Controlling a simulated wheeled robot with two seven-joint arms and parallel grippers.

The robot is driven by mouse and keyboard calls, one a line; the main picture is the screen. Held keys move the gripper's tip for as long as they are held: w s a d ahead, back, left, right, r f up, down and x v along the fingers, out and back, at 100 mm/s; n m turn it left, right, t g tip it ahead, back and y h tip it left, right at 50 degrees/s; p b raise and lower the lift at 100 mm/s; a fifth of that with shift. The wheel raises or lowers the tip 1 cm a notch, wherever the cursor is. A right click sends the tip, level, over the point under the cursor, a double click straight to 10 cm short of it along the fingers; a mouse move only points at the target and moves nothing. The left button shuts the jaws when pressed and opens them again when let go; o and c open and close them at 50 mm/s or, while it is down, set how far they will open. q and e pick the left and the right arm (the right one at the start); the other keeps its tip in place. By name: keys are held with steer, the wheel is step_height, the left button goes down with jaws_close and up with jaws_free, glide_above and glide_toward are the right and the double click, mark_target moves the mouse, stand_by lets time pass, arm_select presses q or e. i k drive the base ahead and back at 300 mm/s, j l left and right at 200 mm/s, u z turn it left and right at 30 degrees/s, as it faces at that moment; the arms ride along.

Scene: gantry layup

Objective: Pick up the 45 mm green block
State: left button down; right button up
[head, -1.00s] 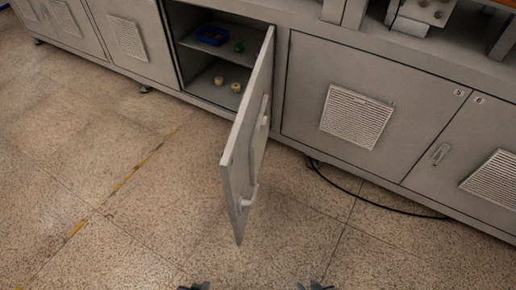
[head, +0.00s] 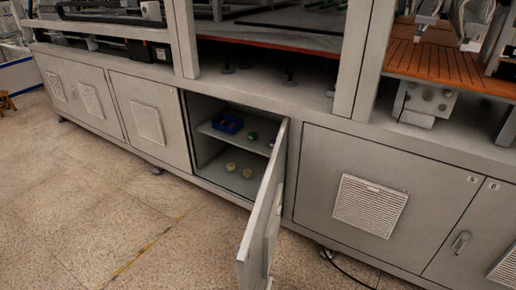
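A small green block (head: 252,136) sits on the upper shelf of the open cabinet, to the right of a blue bin. Its size and exact shape are too small to tell. A small purple thing (head: 271,143) lies to its right, close to the door's edge. Neither of my grippers shows in the head view now.
The cabinet door (head: 262,222) stands open, jutting toward me on the right of the opening. The blue bin (head: 228,125) is on the upper shelf (head: 222,138). Two yellowish round things (head: 247,172) sit on the cabinet's lower level. The floor (head: 110,220) in front is clear.

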mark_target(253, 137)
steer(key=i+j+z, duration=0.1)
steer(key=j+z, duration=0.15)
steer(key=j, duration=1.6)
steer(key=i+j+z, duration=0.1)
steer(key=j, duration=0.2)
steer(key=i+j, duration=0.2)
steer(key=j, duration=0.15)
steer(key=i+j+z, duration=0.15)
steer(key=j, duration=0.15)
steer(key=i+j, duration=0.1)
steer(key=j, duration=0.25)
steer(key=i+j+z, duration=0.2)
steer(key=i, duration=0.2)
steer(key=i+j+z, duration=0.2)
steer(key=i, duration=0.2)
steer(key=i+l, duration=0.1)
steer(key=i, duration=0.3)
steer(key=i+l+z, duration=0.1)
steer(key=i, duration=0.25)
